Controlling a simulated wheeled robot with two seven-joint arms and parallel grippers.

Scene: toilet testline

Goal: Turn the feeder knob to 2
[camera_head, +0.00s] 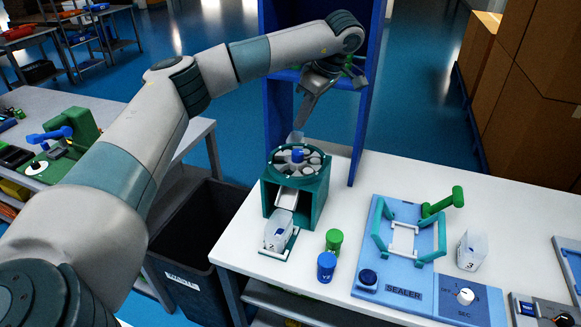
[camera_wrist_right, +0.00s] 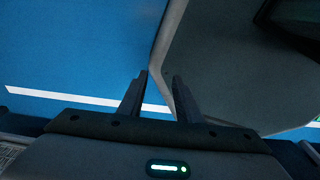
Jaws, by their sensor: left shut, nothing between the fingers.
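The feeder appears to be the green box (camera_head: 268,199) with a round, segmented top (camera_head: 318,163) near the table's left end. A blue knob (camera_head: 298,155) sits at the middle of that top; any numbers around it are too small to read. My left gripper (camera_head: 298,136) points down just above the knob, with its fingers shut and nothing between them. I cannot tell whether the fingertips touch the knob. My right gripper (camera_wrist_right: 160,77) shows in the right wrist view with its fingers apart and empty, over the floor and a grey surface.
A white container (camera_head: 278,231) stands at the feeder's front. A blue frame (camera_head: 365,110) rises behind.

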